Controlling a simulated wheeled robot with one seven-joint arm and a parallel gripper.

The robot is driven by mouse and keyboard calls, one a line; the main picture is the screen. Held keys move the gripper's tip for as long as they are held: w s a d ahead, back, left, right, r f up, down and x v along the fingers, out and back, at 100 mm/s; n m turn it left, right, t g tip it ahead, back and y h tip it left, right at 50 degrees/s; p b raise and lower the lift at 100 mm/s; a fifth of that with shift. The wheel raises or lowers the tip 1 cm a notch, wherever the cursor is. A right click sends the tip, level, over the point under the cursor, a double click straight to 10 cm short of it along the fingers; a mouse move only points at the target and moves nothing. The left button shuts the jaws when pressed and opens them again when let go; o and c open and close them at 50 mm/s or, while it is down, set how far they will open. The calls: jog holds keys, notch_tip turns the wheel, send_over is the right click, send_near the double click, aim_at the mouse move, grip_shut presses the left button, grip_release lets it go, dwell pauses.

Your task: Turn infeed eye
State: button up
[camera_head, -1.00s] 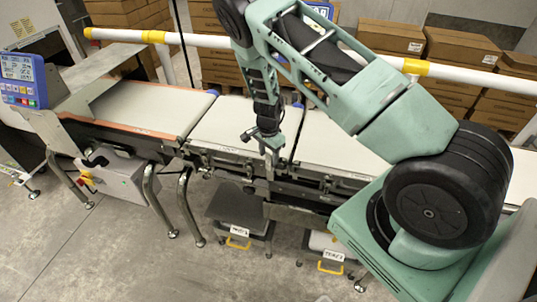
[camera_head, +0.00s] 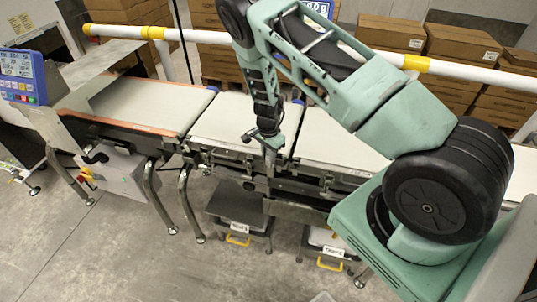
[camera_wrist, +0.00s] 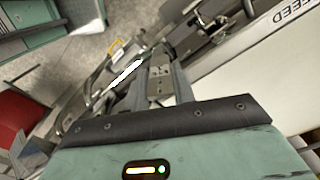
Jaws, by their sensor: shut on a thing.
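My gripper (camera_head: 270,156) points down at the near edge of the conveyor, beside the seam between the middle belt and the right belt. In the wrist view my gripper (camera_wrist: 160,62) has its fingers closed around a small metallic and dark part (camera_wrist: 159,80), which I take to be the infeed eye on its bracket. The fingers hide much of it, and its facing cannot be read. A white label ending in "FEED" (camera_wrist: 287,15) shows on the machine at the upper right of the wrist view.
The left belt (camera_head: 140,98), middle belt (camera_head: 235,122) and right belt (camera_head: 335,142) are bare. A blue display (camera_head: 22,75) stands far left. Bins with yellow handles (camera_head: 238,240) sit below. A white rail (camera_head: 300,47) runs behind, with boxes (camera_head: 460,47) beyond.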

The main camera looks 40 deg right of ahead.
jog(key=n+b, duration=0.2)
jog(key=shift+s+f+b, duration=0.1)
jog(key=shift+f+b, duration=0.05)
jog(key=shift+b, duration=0.15)
jog(key=shift+s+d+n+b, duration=0.1)
jog(key=shift+d+n+b, duration=0.05)
jog(key=shift+n+b, duration=1.3)
jog(key=shift+r+n, duration=0.2)
jog(key=shift+n, duration=0.15)
jog(key=o, duration=1)
notch_tip(320, 180, up, 17)
jog(key=b, duration=0.3)
jog(key=shift+r, duration=0.2)
